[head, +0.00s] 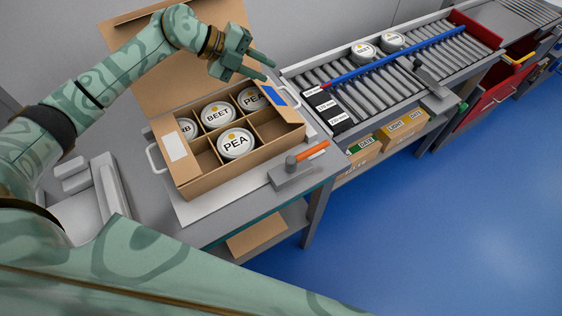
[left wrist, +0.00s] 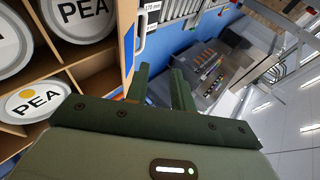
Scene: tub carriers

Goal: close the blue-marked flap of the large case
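The large case (head: 238,166) is an open cardboard box on the grey bench, with dividers and several round tubs inside, labelled PEA (head: 236,143) and BEET (head: 217,114) among others. Its blue-marked flap (head: 281,98) is at the right end and stands open, clear of the tubs; its exact tilt is hard to tell. A tall back flap (head: 180,68) stands up behind. My left gripper (head: 270,72) is above the right end, just behind the blue mark, with fingers apart and nothing between them. The left wrist view shows the fingers (left wrist: 160,80) beside a blue strip (left wrist: 129,46). My right gripper is out of view.
A roller conveyor (head: 385,85) with two tubs (head: 364,51) and a blue bar runs to the back right. Small cartons (head: 404,128) sit under it. Blue floor is clear at right.

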